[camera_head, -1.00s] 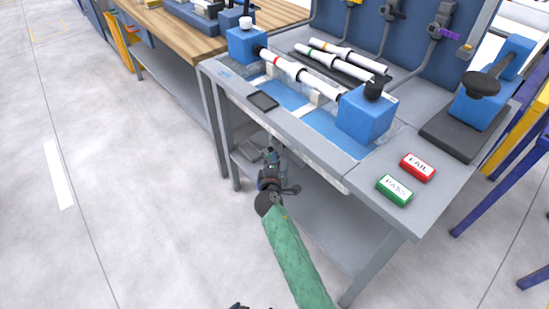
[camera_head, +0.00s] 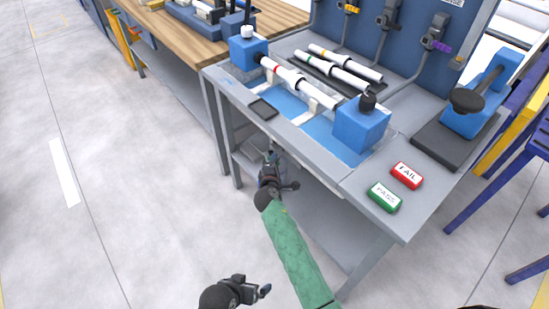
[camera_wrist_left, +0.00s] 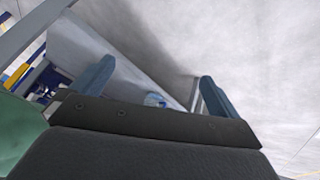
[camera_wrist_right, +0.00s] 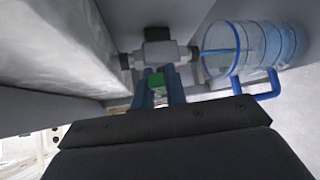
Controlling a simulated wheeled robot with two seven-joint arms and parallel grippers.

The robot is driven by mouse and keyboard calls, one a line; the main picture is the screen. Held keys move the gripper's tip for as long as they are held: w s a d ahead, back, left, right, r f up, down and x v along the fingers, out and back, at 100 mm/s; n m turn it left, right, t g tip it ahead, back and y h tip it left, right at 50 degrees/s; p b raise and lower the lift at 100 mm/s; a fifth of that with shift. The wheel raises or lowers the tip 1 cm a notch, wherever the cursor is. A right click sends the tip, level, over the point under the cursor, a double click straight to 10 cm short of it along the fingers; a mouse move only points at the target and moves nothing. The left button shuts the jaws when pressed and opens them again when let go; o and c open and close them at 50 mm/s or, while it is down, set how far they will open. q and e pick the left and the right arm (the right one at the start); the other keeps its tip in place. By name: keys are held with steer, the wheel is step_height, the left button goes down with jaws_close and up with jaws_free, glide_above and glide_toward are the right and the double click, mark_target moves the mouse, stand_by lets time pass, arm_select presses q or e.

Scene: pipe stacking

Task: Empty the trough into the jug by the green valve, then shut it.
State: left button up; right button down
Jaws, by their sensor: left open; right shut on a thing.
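The trough (camera_head: 322,127) is set in the bench top, with blue along its bottom under a clamped white pipe. The green valve handle (camera_wrist_right: 157,86) shows in the right wrist view, between the fingers of my right gripper (camera_wrist_right: 163,82), which is shut on it. The clear jug (camera_wrist_right: 262,48) with a blue handle lies right of the valve's outlet, and a thin blue streak runs from the outlet into it. In the head view my right gripper (camera_head: 271,160) is under the bench edge. My left gripper (camera_head: 265,290) is open and empty, low, away from the bench.
Loose white pipes (camera_head: 338,70) lie on a dark rack behind the trough. A red FAIL button (camera_head: 406,175) and a green PASS button (camera_head: 385,197) are on the bench at right. The bench legs and lower shelf flank my right arm. The floor at left is clear.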

steer(key=shift+r+g+p, duration=0.3)
steer(key=shift+p, duration=0.75)
arm_select(q)
steer(key=s+a+r+g+y+p, duration=0.1)
steer(key=s+a+r+p, duration=0.15)
steer(key=r, duration=0.45)
steer(key=s+a+r+g+y+p, duration=0.1)
steer(key=a+r+p, duration=0.1)
steer(key=a+r, duration=0.35)
steer(key=s+a+r+g+y+p, duration=0.1)
steer(key=a+r+p, duration=0.1)
steer(key=r, duration=0.6)
arm_select(e)
steer(key=shift+w+a+r+n+g, duration=0.2)
steer(key=shift+r+n+g, duration=0.15)
steer(key=shift+n+g, duration=0.45)
steer(key=shift+p, duration=0.35)
arm_select(q)
step_height(320, 180, down, 12)
steer(key=w+p, duration=0.1)
steer(key=p, duration=0.1)
steer(key=shift+w+n+g, duration=0.3)
steer(key=shift+w, duration=0.1)
arm_select(e)
steer(key=shift+r+n+g+h, duration=0.1)
steer(key=shift+n+g+h, duration=0.2)
arm_select(q)
steer(key=shift+d+f, duration=0.1)
